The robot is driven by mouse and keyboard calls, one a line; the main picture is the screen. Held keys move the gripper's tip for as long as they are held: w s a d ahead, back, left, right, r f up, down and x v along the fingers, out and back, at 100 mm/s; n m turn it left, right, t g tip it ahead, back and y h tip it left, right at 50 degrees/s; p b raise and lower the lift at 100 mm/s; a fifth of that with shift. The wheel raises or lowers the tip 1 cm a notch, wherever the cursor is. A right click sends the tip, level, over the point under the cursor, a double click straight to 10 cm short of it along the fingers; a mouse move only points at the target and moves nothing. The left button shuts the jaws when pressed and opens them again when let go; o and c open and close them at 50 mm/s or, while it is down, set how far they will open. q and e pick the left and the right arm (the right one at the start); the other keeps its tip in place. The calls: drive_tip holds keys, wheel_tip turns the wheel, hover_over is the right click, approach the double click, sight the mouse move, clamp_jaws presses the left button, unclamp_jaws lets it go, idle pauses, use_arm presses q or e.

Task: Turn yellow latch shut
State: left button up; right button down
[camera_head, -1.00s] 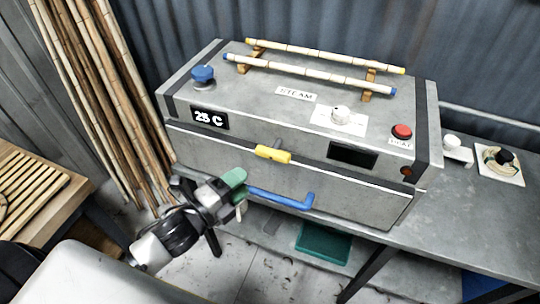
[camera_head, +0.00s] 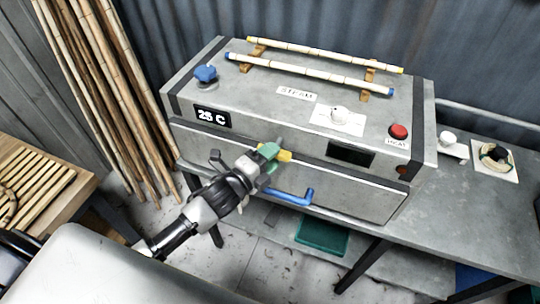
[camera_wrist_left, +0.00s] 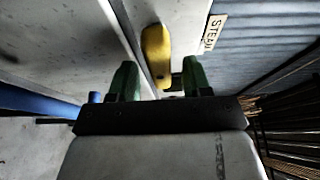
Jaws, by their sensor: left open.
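The yellow latch (camera_head: 285,156) is on the upper front edge of the grey steam box (camera_head: 350,195), mostly hidden behind my left gripper in the head view. My left gripper (camera_head: 270,150) has green fingertips and is at the latch. It is open, with a gap between the fingers (camera_wrist_left: 158,80) in the wrist view. Contact with the latch cannot be told. My right gripper is not in view.
A blue handle (camera_head: 295,196) sticks out below the latch, close to my left gripper. A metal bench (camera_head: 450,200) extends right.

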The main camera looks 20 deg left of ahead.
use_arm(q)
drive_tip(key=c, duration=0.6)
clamp_jaws()
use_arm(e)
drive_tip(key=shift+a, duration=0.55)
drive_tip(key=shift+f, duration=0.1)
use_arm(q)
drive_tip(key=shift+d+f+n+t+y+b, duration=0.1)
drive_tip(key=shift+n+t+y+b, duration=1.1)
drive_tip(key=shift+n, duration=2.55)
drive_tip(key=shift+f+n+t+y+b, duration=0.1)
drive_tip(key=shift+n+t+y+b, duration=1.15)
drive_tip(key=shift+n, duration=2.45)
drive_tip(key=shift+d+f+n+t+y+b, duration=0.1)
drive_tip(key=shift+n+t+y+b, duration=0.6)
drive_tip(key=shift+n+b, duration=2)
use_arm(e)
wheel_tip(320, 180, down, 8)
drive_tip(key=p, duration=0.2)
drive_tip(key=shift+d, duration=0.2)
use_arm(q)
drive_tip(key=shift+n, duration=1.15)
drive_tip(key=o, duration=0.6)
unclamp_jaws()
